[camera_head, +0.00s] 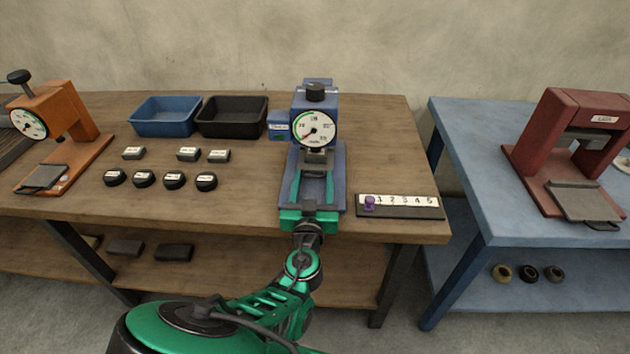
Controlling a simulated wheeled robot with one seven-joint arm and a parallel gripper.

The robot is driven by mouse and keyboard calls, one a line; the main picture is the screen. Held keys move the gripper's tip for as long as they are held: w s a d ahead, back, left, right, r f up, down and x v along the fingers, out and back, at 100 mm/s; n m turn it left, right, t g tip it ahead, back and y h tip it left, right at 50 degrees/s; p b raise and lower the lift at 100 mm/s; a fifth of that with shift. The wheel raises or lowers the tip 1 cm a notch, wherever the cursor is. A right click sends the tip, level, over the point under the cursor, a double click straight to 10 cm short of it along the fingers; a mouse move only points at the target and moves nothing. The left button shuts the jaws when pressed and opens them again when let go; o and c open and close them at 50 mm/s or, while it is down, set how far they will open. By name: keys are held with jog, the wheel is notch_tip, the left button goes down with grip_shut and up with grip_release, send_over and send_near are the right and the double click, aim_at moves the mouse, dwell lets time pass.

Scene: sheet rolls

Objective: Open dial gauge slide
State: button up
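The blue dial gauge (315,130) stands upright on the wooden bench, with a round white dial, a black knob on top and a blue base. A small grey part (316,156) shows just under the dial; I cannot tell whether it is the slide. My gripper (313,178) reaches in from the front, over the gauge's base. Its two green fingers are spread apart and point toward the gauge. I see nothing clearly clamped between them. The gripper's palm hides the front of the base, and the slide's handle cannot be made out.
A numbered strip (400,205) with a purple peg lies right of the gauge. Several grey blocks and dark round pieces lie left, before a blue bin (166,117) and a black bin (232,117). An orange gauge (75,125) stands far left, a red press (580,130) on the blue table.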

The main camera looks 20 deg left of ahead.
jog(key=c, duration=0.3)
jog(key=v, duration=1)
jog(key=shift+s+a, duration=0.1)
jog(key=shift+c, duration=0.2)
jog(key=o, duration=1.5)
